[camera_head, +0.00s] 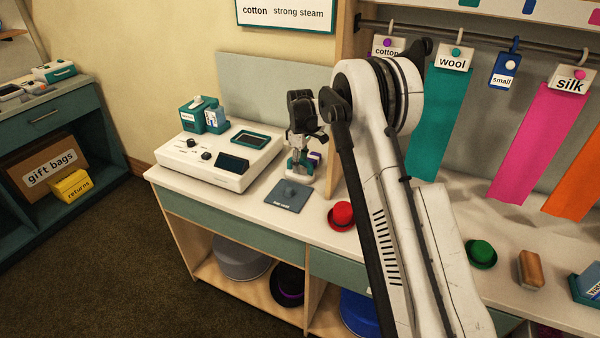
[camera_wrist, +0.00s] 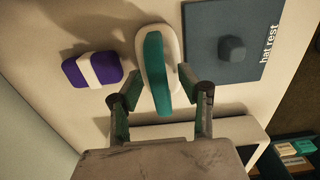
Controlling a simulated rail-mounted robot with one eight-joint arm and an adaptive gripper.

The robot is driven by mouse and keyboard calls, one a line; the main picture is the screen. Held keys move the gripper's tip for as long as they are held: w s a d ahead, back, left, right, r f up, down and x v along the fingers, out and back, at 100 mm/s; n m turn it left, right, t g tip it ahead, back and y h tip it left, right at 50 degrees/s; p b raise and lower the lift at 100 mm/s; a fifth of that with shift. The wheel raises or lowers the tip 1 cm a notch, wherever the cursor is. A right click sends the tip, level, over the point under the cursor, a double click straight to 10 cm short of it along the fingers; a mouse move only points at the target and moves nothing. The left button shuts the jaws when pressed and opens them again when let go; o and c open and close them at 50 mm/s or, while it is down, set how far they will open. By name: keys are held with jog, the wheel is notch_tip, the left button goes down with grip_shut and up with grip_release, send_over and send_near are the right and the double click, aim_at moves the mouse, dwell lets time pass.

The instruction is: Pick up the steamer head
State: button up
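The steamer head (camera_wrist: 172,40) has a white oval body and a teal handle (camera_wrist: 156,72). In the head view, its white part (camera_head: 302,175) shows on the counter below my gripper (camera_head: 301,145), partly hidden by the fingers. In the wrist view, my gripper (camera_wrist: 160,96) is open, with one finger on each side of the handle's near end. I see gaps between both fingers and the handle. The gripper points down over it; I cannot tell the exact height.
A purple and white block (camera_wrist: 91,69) lies left of the steamer head in the wrist view. A dark hat rest (camera_head: 287,196) lies in front of it in the head view. A white machine (camera_head: 205,160) stands left; a red hat (camera_head: 342,216) sits right.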

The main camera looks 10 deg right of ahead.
grip_shut()
dwell(0.6)
